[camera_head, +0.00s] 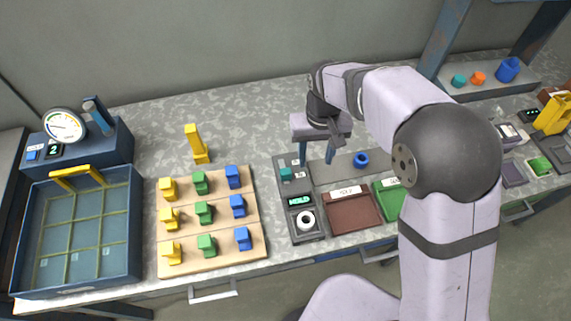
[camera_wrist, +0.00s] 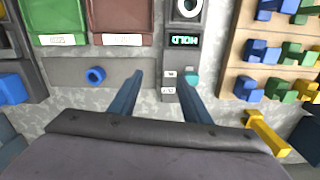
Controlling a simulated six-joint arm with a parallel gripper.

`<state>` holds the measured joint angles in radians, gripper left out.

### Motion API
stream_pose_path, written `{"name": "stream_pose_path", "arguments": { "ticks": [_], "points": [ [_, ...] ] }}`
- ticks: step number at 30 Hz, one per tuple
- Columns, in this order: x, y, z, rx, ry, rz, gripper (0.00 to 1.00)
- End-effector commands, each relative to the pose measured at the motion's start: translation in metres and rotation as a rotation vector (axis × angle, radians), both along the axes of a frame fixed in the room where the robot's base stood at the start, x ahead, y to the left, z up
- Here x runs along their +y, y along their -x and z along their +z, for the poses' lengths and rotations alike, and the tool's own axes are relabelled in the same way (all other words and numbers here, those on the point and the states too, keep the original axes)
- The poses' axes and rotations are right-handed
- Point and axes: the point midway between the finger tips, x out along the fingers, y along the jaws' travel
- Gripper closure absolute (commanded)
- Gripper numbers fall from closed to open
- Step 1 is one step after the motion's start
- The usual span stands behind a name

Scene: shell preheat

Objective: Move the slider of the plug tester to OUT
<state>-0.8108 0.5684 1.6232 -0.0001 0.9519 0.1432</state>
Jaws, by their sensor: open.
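The plug tester (camera_head: 306,233) is a dark grey panel with a lit display (camera_head: 300,200) reading HOLD and a white ring (camera_head: 305,220) below it. Its teal slider (camera_head: 286,174) sits at the panel's far end, beside two small white labels too small to read surely. In the wrist view the slider (camera_wrist: 192,76) is partly hidden by the right-hand finger, with the labels (camera_wrist: 169,82) between the fingers. My gripper (camera_head: 316,161) is open and empty above the far end of the tester, just right of the slider in the head view. I cannot tell if a finger touches the slider.
Right of the tester are a blue ring (camera_head: 361,159) on a grey strip, a brown tray (camera_head: 352,212) and a green tray (camera_head: 390,203). Bare counter lies behind.

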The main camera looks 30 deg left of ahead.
Motion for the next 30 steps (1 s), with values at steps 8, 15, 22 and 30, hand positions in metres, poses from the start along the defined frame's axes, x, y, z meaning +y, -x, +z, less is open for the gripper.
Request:
{"name": "stream_pose_path", "arguments": {
  "ticks": [8, 15, 22, 30],
  "points": [
    [0.066, 0.03, -0.007, 0.0, 0.0, 0.113, 0.56],
    [0.07, 0.032, -0.01, 0.0, 0.0, 0.119, 0.56],
    [0.068, 0.032, -0.031, 0.002, 0.002, 0.118, 0.56],
    [0.069, 0.031, -0.065, 0.001, 0.0, 0.118, 0.56]
  ]
}}
